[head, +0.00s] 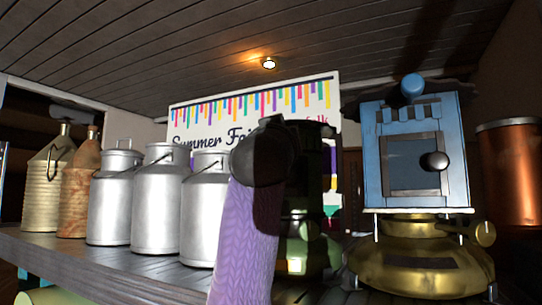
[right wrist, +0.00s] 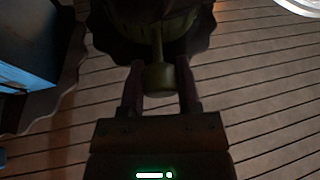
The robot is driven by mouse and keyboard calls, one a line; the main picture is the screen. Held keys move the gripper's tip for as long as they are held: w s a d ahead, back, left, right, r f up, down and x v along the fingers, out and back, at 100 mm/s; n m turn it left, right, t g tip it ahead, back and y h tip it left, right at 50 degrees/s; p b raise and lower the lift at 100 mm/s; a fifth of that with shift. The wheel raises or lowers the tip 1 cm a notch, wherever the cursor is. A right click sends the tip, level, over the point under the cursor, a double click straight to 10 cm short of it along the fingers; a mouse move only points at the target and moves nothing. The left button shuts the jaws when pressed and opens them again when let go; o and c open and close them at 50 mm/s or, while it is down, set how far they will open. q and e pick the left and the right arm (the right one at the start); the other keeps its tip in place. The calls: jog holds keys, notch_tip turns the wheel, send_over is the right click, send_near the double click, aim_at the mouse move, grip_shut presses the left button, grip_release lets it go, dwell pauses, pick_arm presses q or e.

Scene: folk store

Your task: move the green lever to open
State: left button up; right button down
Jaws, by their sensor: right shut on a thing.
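A green device (head: 298,262) stands on the shelf in the head view, largely hidden behind my purple arm. In the right wrist view, a dark olive-green lever (right wrist: 160,77) with a thick end sticks out from a rounded green body (right wrist: 150,22). My right gripper (right wrist: 160,92) has one finger on each side of the lever's end and is shut on it. In the head view its fingers cannot be made out behind my arm. My left gripper is not in view.
A blue box with a dark knob (head: 412,150) stands on a brass base (head: 420,262) right of the green device. Silver milk cans (head: 158,205) and worn bottles (head: 47,190) line the shelf (head: 90,262) at left. A Summer Fair sign (head: 215,112) stands behind; a copper cylinder (head: 510,175) is far right.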

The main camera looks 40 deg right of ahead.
jog(key=shift+s+d+n+t+y+b, duration=0.3)
jog(key=shift+s+n+t+y+b, duration=0.25)
jog(key=shift+n+t+y, duration=0.35)
jog(key=shift+t, duration=0.3)
jog(key=shift+c, duration=1.6)
grip_release()
jog(key=shift+s, duration=0.1)
jog(key=b+v, duration=0.6)
jog(key=v, duration=0.3)
jog(key=shift+s+a, duration=0.25)
jog(key=shift+a, duration=0.05)
